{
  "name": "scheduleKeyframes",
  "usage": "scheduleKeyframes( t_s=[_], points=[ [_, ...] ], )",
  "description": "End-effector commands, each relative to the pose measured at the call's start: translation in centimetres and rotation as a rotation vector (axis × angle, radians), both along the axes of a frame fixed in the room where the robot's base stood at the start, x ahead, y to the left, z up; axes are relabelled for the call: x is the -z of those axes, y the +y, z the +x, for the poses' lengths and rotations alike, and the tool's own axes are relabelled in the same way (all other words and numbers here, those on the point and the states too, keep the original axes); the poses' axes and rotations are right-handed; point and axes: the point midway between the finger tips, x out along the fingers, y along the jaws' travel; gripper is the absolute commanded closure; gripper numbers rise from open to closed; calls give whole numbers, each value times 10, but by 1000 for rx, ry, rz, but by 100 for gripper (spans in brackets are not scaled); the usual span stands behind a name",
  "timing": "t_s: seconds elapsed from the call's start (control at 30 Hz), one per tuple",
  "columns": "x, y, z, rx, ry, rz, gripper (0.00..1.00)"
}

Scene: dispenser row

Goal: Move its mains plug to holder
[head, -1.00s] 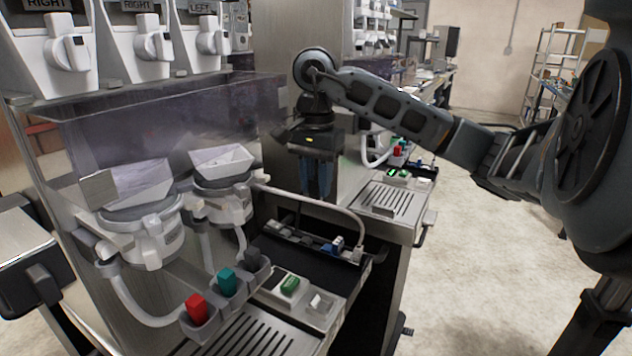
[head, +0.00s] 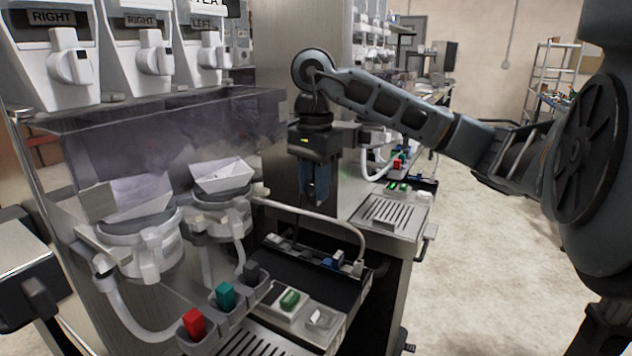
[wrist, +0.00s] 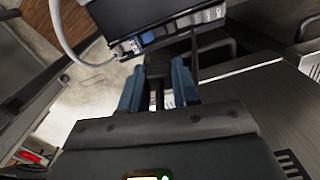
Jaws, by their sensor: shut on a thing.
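My gripper (head: 315,197) hangs above the back of the power strip in the head view, its blue fingers pointing down. In the wrist view the fingers (wrist: 157,90) are shut on a dark thing (wrist: 157,66), probably the mains plug; its shape is mostly hidden. A black power strip (head: 292,243) lies below, with a blue plug (head: 338,258) and a white plug (head: 358,268) with a white cable at its right end. Grey cup holders (head: 205,335) on the dispenser front hold a red block (head: 194,322), a teal block (head: 226,295) and a dark grey one (head: 251,271).
A panel with a green switch (head: 290,299) and drip grate (head: 255,343) is in front. White brewing cups (head: 222,197) stand left behind a clear shield (head: 180,140). A steel cabinet wall is behind my gripper. A second station (head: 393,210) and open floor lie right.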

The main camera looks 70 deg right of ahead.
Motion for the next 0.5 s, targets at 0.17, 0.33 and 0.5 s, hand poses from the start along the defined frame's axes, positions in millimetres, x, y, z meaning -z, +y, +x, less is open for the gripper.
scheduleKeyframes(
  t_s=[0.17,0.33,0.5],
  points=[
    [7,-1,6,274,2,2,100],
    [15,-1,13,577,3,4,100],
    [23,-2,19,886,4,5,100]
  ],
)
